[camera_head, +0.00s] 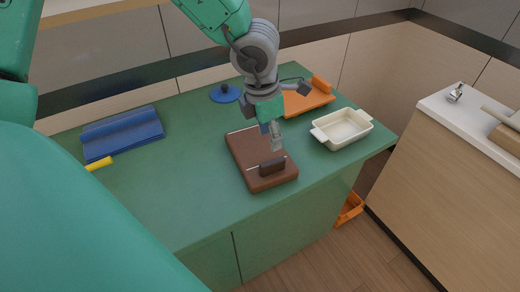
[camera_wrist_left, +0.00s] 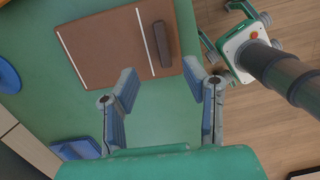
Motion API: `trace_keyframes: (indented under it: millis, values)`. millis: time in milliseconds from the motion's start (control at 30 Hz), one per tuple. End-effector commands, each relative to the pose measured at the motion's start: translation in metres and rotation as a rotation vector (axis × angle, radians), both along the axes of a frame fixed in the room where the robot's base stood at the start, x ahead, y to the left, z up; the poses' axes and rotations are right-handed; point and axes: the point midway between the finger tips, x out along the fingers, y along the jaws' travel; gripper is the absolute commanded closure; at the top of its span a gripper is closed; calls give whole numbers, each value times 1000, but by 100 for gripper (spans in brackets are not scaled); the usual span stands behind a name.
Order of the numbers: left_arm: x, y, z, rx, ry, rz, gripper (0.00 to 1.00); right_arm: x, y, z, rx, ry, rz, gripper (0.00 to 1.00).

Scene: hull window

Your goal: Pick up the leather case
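The leather case (camera_head: 247,153) is a flat brown box with pale straps and a dark brown handle (camera_head: 272,166) on its near side. It lies flat on the green counter (camera_head: 180,190). In the left wrist view the case (camera_wrist_left: 105,48) lies beyond the fingertips, with its handle (camera_wrist_left: 161,44) toward the right. My left gripper (camera_head: 273,136) is over the case in the head view, hiding part of its far right side. In the left wrist view its two fingers (camera_wrist_left: 161,78) are spread wide with nothing between them. My right gripper is not clearly seen.
A cream baking dish (camera_head: 342,129) stands right of the case. An orange tray (camera_head: 308,100) and a blue lid (camera_head: 225,93) lie behind it. A blue tray (camera_head: 122,136) and a yellow item (camera_head: 98,164) are at the left. The counter between them and the case is clear.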

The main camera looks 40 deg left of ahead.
Motion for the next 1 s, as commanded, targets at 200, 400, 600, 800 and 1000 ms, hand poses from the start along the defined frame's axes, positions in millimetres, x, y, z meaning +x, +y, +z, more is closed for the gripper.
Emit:
trace_keyframes:
  millis: [200, 400, 600, 800, 1000]
  values:
    - [6, 4, -44, -3, 4, -1, 60, 0, 0, -11, 0, 0, 0, 60]
    - [6, 4, -56, -5, 2, -3, 60, 0, 0, -13, 0, 0, 0, 60]
    - [3, -5, -86, 1, 4, -6, 60, 0, 0, -24, 0, -1, 1, 60]
    - [7, -9, -102, 1, 2, -4, 60, 0, 0, -28, 0, -1, 0, 60]
    - [6, -6, -103, -4, 1, -3, 60, 0, 0, -27, 0, -1, 0, 60]
